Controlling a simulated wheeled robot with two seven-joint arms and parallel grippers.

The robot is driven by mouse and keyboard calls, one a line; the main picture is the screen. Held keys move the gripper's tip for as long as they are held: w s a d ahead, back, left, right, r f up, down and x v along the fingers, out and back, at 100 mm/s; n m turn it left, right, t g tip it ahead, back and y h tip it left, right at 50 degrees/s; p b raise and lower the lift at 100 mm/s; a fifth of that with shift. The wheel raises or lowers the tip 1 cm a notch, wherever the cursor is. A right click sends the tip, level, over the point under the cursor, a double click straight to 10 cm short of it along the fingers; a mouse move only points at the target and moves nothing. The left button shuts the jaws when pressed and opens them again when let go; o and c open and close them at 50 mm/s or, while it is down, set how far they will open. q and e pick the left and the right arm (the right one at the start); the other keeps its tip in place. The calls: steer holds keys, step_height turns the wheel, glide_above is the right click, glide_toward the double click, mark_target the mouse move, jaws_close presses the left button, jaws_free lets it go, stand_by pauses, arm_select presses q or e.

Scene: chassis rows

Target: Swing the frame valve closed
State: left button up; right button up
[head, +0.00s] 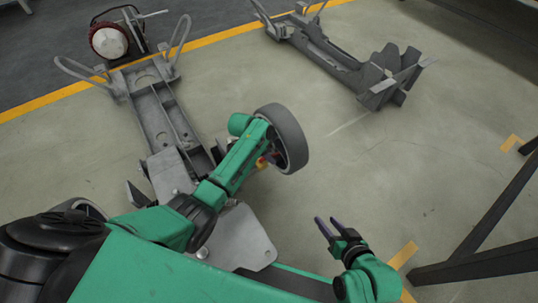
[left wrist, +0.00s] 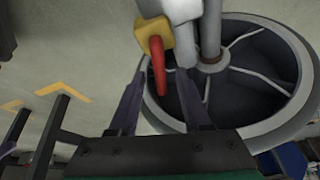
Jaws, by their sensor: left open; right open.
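The frame valve shows in the left wrist view as a yellow block (left wrist: 155,34) with a red handle (left wrist: 159,68) pointing down the picture. It sits on a grey pipe of the chassis, beside the wheel (left wrist: 240,85). In the head view only a small orange-yellow bit of the valve (head: 262,164) shows behind my left arm. My left gripper (left wrist: 160,85) is open, its two fingers on either side of the red handle in the picture; I see no clear contact. My right gripper (head: 327,228) is open and empty over bare floor, lower right of the wheel (head: 284,138).
The near chassis (head: 165,120) runs up to a motor with a red-rimmed part (head: 108,40). A second chassis (head: 345,62) lies at the upper right. Dark metal legs (head: 490,225) stand at the right. The floor between is clear.

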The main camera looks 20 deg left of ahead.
arm_select(q)
jaws_close()
stand_by(1.4)
